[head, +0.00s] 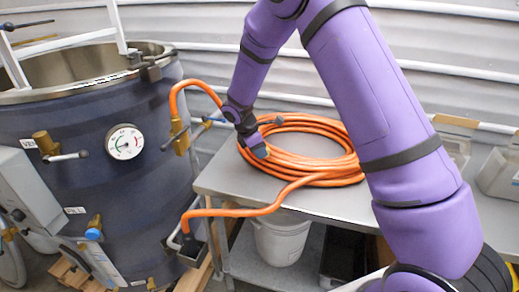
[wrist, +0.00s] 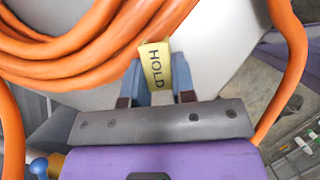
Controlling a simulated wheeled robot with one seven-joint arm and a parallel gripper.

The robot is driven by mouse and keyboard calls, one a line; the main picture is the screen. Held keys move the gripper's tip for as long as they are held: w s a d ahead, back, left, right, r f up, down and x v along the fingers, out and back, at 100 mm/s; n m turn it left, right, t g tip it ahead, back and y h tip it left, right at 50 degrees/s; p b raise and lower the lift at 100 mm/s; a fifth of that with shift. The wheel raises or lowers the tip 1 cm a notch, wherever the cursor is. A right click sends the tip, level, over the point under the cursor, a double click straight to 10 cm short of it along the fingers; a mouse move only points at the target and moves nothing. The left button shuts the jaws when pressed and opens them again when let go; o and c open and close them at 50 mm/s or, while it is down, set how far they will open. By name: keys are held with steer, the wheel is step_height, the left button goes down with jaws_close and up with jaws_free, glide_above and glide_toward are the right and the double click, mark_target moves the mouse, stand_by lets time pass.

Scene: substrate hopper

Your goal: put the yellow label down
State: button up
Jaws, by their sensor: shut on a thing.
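In the head view my gripper (head: 259,151) is at the left side of the orange hose coil, above the grey table (head: 225,180). A small bit of yellow shows at its tip there. I cannot tell whether the label touches the table or the hose.
The coiled orange hose (head: 325,172) covers much of the table, and one length runs left to a valve on the dark tank (head: 100,180). A white bucket (head: 280,240) stands below. The table's front left is bare.

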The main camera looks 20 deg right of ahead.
steer(key=shift+f, duration=0.25)
steer(key=o, duration=0.9)
steer(key=shift+r, duration=0.3)
steer(key=v, duration=1.2)
steer(key=shift+r, duration=0.4)
